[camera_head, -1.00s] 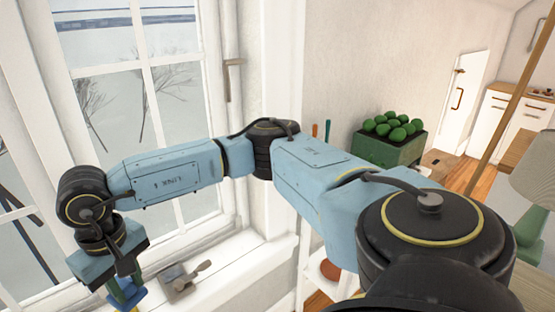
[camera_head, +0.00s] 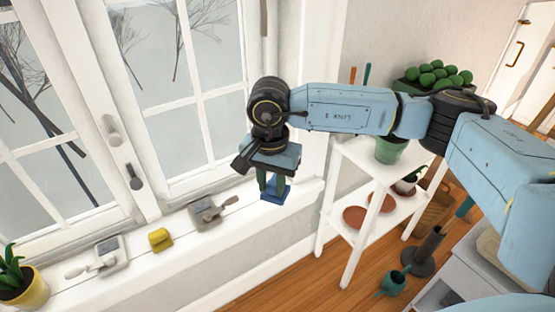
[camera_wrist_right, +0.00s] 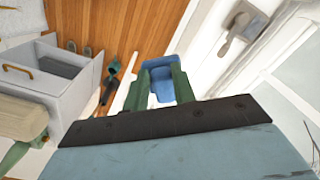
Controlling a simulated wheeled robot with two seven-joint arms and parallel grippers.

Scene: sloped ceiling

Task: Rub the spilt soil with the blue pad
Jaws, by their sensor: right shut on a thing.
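The blue pad (camera_head: 275,196) shows at the right end of the white window sill, below my right gripper (camera_head: 271,184). The gripper's green fingers point down and are shut on the pad. In the right wrist view the blue pad (camera_wrist_right: 161,88) sits between the two green fingers of my right gripper (camera_wrist_right: 160,78). I cannot tell whether the pad touches the sill. I cannot make out any spilt soil in these views. My left gripper is not in view.
On the sill (camera_head: 185,250) lie a grey tool with a handle (camera_head: 210,212), a yellow block (camera_head: 160,239), another handled tool (camera_head: 108,252) and a potted plant (camera_head: 22,288). A white shelf (camera_head: 385,205) with pots stands right of the window.

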